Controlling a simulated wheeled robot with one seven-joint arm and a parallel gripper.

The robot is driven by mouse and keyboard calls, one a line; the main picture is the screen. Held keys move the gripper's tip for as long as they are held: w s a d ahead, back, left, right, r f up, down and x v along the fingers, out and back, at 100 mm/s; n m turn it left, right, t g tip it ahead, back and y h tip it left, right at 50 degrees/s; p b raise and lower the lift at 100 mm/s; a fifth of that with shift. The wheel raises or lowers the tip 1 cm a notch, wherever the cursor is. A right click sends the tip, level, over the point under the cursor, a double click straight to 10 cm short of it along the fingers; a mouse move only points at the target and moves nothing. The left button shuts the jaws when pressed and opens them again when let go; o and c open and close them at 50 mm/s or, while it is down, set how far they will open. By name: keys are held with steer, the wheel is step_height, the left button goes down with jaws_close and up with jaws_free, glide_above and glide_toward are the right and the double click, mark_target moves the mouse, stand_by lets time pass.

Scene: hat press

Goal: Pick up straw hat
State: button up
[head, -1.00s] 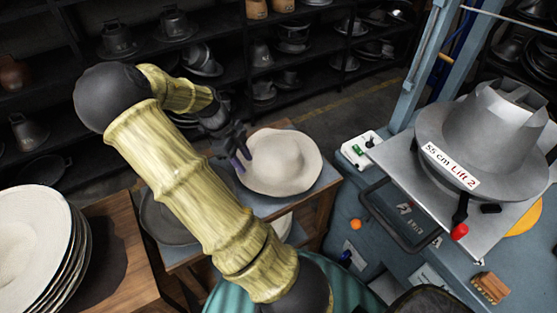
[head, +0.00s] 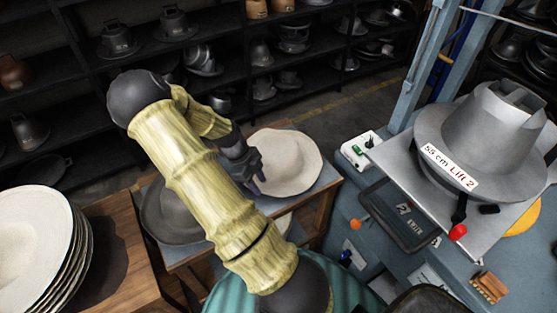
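A cream straw hat (head: 290,160) with a wide wavy brim lies on a small table (head: 318,208) in the middle of the head view. My gripper (head: 257,185) is at the hat's left brim, over or beside its edge. My arm and gripper hide part of that edge. I cannot tell whether the fingers touch the brim or whether they are open or shut.
A dark grey hat (head: 172,215) lies left on the same table, partly behind my arm. A stack of cream hats (head: 35,245) stands at far left. A hat press with a metal mould (head: 485,140) stands at right. Shelves of moulds (head: 200,60) line the back.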

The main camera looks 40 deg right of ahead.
mark_target(267, 194)
steer(key=x, duration=0.2)
steer(key=p+x, duration=0.1)
steer(key=x, duration=0.1)
steer(key=shift+s+d, duration=0.25)
steer(key=shift+s, duration=0.1)
steer(key=shift+f, duration=0.35)
jaws_close()
